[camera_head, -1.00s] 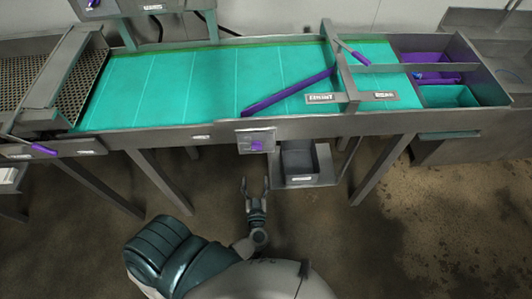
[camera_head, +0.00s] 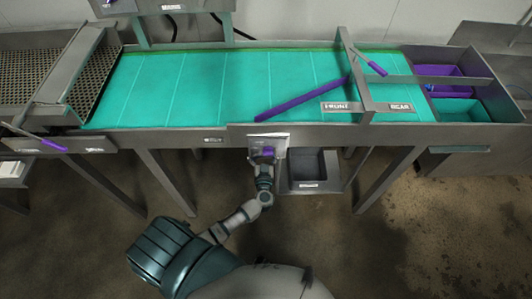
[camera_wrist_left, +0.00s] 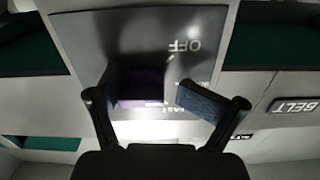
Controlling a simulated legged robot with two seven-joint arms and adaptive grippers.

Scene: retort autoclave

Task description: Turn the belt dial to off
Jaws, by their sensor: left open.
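The belt dial (camera_head: 268,151) is a small purple knob on a grey plate (camera_head: 283,139) at the front edge of the conveyor table. In the left wrist view the purple dial (camera_wrist_left: 140,92) is in shadow between my fingers, and its plate (camera_wrist_left: 130,35) carries the upside-down word OFF. My left gripper (camera_head: 263,161) is open right at the dial; in the wrist view its fingertips (camera_wrist_left: 140,97) stand on either side of the knob. Whether they touch it I cannot tell. The dial's pointer direction is not clear. My right gripper is not in view.
The green conveyor belt (camera_head: 205,85) lies behind the plate, crossed by a purple diverter bar (camera_head: 302,98). A grey bin (camera_head: 307,168) hangs below, right of the gripper. Purple and teal bins (camera_head: 460,107) are at the right. Table legs stand both sides.

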